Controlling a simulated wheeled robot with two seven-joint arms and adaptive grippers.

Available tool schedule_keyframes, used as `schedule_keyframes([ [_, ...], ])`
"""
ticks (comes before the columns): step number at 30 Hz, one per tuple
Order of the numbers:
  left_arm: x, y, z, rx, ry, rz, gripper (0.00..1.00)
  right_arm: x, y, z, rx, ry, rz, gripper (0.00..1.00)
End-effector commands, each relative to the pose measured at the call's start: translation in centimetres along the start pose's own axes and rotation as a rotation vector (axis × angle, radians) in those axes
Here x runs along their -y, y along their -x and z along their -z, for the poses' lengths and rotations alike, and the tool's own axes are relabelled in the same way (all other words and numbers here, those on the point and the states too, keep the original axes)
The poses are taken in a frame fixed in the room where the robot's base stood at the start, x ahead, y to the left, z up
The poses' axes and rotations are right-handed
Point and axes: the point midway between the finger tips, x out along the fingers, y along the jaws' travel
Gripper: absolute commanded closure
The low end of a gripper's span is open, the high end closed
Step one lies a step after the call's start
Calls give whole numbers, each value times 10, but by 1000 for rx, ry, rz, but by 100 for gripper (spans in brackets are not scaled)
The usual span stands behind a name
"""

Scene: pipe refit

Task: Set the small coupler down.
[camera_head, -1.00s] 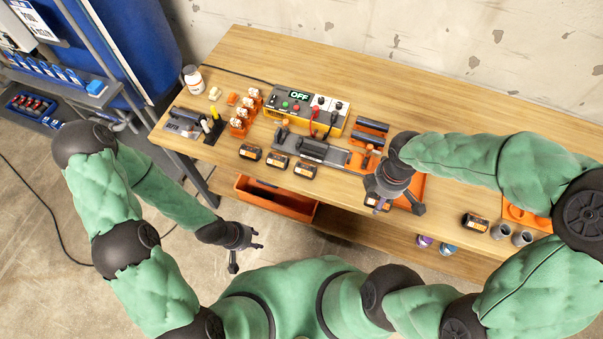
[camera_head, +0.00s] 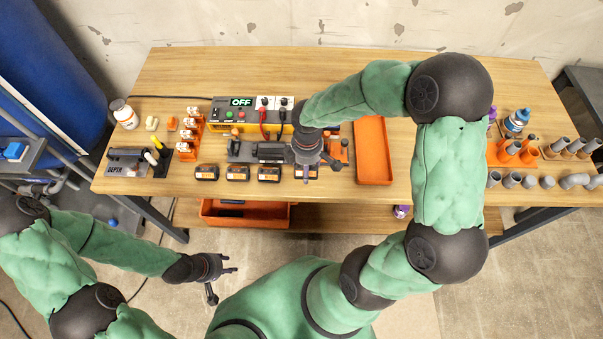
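Several short grey pipe pieces (camera_head: 512,180) stand along the table's front right; I cannot tell whether the small coupler is among them. My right gripper (camera_head: 306,175) points down at the front edge of the grey fixture (camera_head: 240,150), over a dark block with a purple-marked face. Its fingers are small and partly hidden by the wrist, so I cannot tell whether they hold the coupler. My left gripper (camera_head: 233,264) is off the table, low in front of it, with its fingertips apart and nothing between them.
An empty orange tray (camera_head: 373,150) lies right of the fixture. A control box (camera_head: 240,113) reading OFF stands behind it. Orange-labelled blocks (camera_head: 238,173) line the front. An orange bin (camera_head: 245,215) sits below. Bare tabletop (camera_head: 225,70) shows along the back.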

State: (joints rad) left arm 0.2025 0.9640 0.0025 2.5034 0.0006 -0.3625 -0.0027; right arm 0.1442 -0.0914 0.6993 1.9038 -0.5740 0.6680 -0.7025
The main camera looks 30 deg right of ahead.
Motion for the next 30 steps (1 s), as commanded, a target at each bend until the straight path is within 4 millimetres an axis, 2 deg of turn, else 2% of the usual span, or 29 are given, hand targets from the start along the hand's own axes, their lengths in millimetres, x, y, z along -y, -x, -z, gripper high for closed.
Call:
schedule_keyframes([
  [1, 1, -4, 0, 0, 0, 0, 60, -3, -7, 4, 0, 1, 1, 70],
  [10, 3, -9, 0, 0, 0, 0, 60, -12, -22, 13, 0, 0, 1, 70],
  [17, 7, -20, 1, 0, 0, 0, 60, -13, -53, 14, 0, -1, 1, 70],
  [29, 8, -21, 1, 0, 0, 0, 60, -14, -57, 14, 0, -1, 0, 70],
  [30, 8, -21, 1, 0, 0, 0, 60, -14, -56, 14, 0, -1, 0, 31],
])
